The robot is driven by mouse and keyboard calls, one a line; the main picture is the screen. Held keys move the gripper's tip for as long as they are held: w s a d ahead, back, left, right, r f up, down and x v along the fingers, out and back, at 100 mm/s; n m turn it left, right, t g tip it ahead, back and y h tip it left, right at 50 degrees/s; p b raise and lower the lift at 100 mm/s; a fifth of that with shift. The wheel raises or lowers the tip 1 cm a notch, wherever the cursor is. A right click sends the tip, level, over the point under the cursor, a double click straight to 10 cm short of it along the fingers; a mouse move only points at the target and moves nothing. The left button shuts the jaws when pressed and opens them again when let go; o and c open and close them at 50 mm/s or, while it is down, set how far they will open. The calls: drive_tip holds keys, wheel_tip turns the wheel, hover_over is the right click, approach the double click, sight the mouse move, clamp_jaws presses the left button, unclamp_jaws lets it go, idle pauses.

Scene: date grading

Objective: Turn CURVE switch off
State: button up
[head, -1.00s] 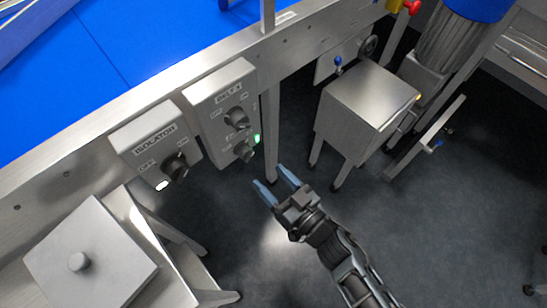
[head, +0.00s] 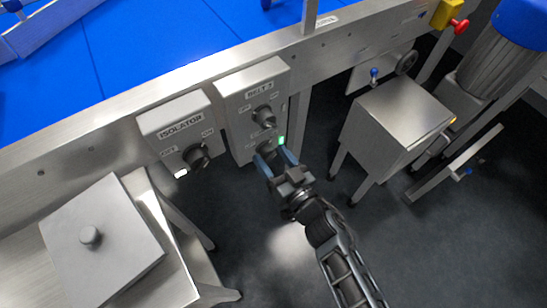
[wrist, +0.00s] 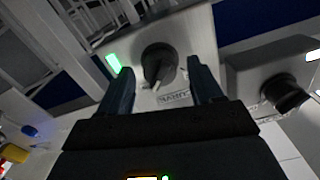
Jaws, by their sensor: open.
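A grey switch box labelled BELT (head: 236,98) hangs on the conveyor's side. It carries an upper black rotary knob (head: 263,115) and a lower one (head: 266,149), partly hidden by my gripper. A green lamp (head: 281,140) glows beside the lower knob. My gripper (head: 275,159) is open at the lower knob. In the wrist view this black knob (wrist: 158,62) sits between my open fingers (wrist: 161,88), with a gap on each side. A small label (wrist: 174,98) by it looks upside down and is hard to read; the green lamp (wrist: 113,63) is lit.
An ISOLATOR box (head: 176,125) with its own black knob (head: 196,156) and a white lamp hangs close to the left. A steel lidded container (head: 102,240) stands at the lower left. A steel cabinet (head: 392,122) stands to the right. The conveyor leg (head: 299,110) is just right of the switch box.

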drive_tip(key=shift+c, duration=0.4)
drive_tip(key=c, duration=1)
drive_tip(key=n, duration=0.4)
drive_tip(key=shift+s+a+f+n+b, duration=0.1)
drive_tip(key=shift+n+b, duration=0.85)
drive_tip(key=shift+n, duration=2.5)
drive_tip(key=shift+s+f+n+b, duration=0.1)
drive_tip(key=shift+n+b, duration=0.85)
drive_tip(key=shift+n, duration=2.5)
